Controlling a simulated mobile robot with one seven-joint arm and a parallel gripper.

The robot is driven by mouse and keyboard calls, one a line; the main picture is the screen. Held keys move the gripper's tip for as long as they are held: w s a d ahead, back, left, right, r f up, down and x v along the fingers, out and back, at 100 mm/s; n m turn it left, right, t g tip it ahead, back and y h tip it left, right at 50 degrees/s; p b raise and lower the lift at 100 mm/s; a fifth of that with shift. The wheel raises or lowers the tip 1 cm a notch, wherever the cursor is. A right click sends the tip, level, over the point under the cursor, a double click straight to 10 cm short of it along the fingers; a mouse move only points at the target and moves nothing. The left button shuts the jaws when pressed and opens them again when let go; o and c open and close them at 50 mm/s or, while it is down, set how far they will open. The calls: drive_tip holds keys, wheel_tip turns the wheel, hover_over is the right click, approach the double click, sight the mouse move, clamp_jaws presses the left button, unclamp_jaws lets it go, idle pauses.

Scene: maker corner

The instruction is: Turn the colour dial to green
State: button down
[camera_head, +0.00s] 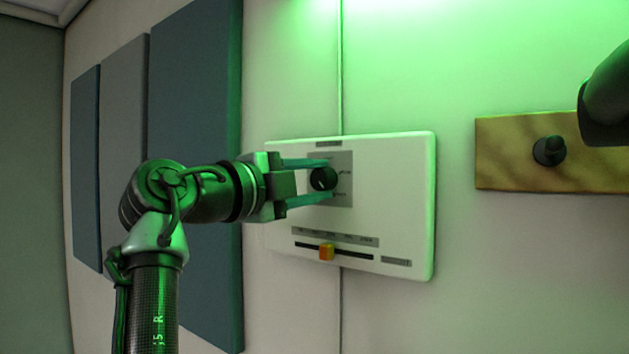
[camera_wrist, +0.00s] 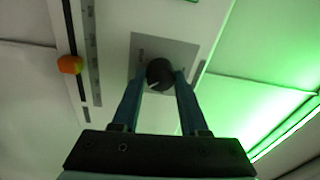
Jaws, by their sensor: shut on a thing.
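The colour dial (camera_head: 323,179) is a round black knob on a grey square plate, set in a white wall panel (camera_head: 400,190). My gripper (camera_head: 325,179) reaches it from the left, with one finger above and one below the knob. In the wrist view, the dial (camera_wrist: 160,74) sits between the two fingertips (camera_wrist: 160,82), and the gripper is shut on it. A pale pointer line shows on the dial's face. The plate's small labels are too blurred to read. Green light shines on the wall above the panel.
An orange slider (camera_head: 327,252) sits in a dark slot low on the panel; it also shows in the wrist view (camera_wrist: 69,64). A wooden board (camera_head: 510,150) with a black peg (camera_head: 548,151) is on the wall to the right. Blue and grey wall panels (camera_head: 195,150) stand behind my arm.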

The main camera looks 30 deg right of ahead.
drive_tip(key=shift+c, duration=2.2)
unclamp_jaws()
drive_tip(key=b+v, duration=0.5)
drive_tip(key=v, duration=0.8)
